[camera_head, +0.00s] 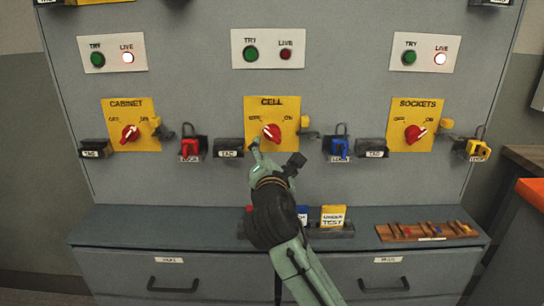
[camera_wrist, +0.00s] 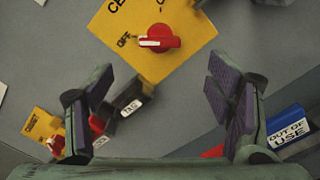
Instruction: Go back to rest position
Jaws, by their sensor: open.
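My gripper (camera_head: 256,148) is in front of the panel, just below the red CELL knob (camera_head: 271,132); I cannot tell from this view whether they touch. In the wrist view, my gripper (camera_wrist: 160,85) has its two dark-padded fingers wide apart with nothing between them. The CELL knob also shows there (camera_wrist: 160,38), beyond the fingertips, with its white mark towards OFF. The yellow CELL plate (camera_head: 285,106) carries the knob. My arm reaches up from the bottom and hides part of the ledge.
Yellow CABINET (camera_head: 119,112) and SOCKETS (camera_head: 430,108) plates flank the middle. Tag boxes (camera_head: 229,147) and padlocks, red (camera_head: 190,147) and blue (camera_head: 339,147), stick out nearby. The ledge holds a yellow UNDER TEST card (camera_head: 333,215) and a wooden tray (camera_head: 388,234).

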